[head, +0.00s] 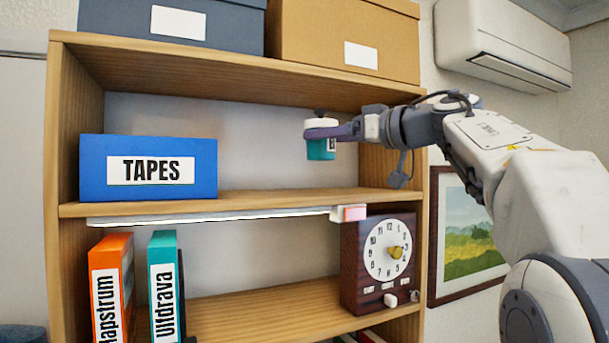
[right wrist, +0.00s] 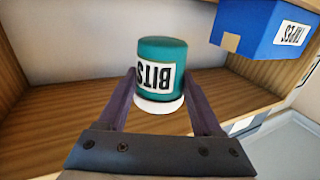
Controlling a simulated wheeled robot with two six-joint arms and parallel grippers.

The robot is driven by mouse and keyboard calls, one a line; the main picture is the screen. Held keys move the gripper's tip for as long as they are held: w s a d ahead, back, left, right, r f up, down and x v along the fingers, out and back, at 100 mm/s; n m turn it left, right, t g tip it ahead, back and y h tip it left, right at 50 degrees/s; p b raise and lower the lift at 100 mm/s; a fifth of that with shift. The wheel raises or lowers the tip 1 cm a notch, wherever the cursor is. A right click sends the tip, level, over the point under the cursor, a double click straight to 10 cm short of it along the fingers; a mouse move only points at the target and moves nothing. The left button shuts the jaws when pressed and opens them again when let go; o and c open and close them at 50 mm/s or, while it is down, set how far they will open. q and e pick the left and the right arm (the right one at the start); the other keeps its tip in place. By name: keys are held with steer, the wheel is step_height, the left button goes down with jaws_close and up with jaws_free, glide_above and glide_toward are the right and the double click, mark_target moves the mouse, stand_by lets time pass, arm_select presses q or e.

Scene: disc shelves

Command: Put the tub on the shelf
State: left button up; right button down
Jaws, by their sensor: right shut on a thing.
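A teal tub (head: 321,150) with a white lid is held in the upper open compartment of the wooden shelf (head: 270,200), towards its right side. My right gripper (head: 322,133) is shut on the tub near its lid, and the tub hangs above the shelf board. In the right wrist view the tub (right wrist: 162,68) shows a "BITS" label, upside down, between the two fingers of my right gripper (right wrist: 163,85). My left gripper is not in view.
A blue "TAPES" box (head: 148,167) stands at the left of the same compartment. The board between it and the tub is clear. Below are orange (head: 111,285) and teal (head: 165,285) binders and a dark clock (head: 378,262). Boxes stand on top.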

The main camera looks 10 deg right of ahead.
mark_target(311, 150)
steer(key=w+a+f, duration=0.2)
steer(key=w, duration=0.1)
steer(key=shift+w+a+f, duration=0.15)
steer(key=shift+w+f, duration=0.05)
steer(key=shift+w, duration=0.05)
steer(key=shift+f, duration=1.95)
steer(key=shift+f, duration=0.1)
steer(key=shift+c, duration=0.2)
jaws_free()
steer(key=b+v, duration=0.4)
steer(key=v, duration=0.8)
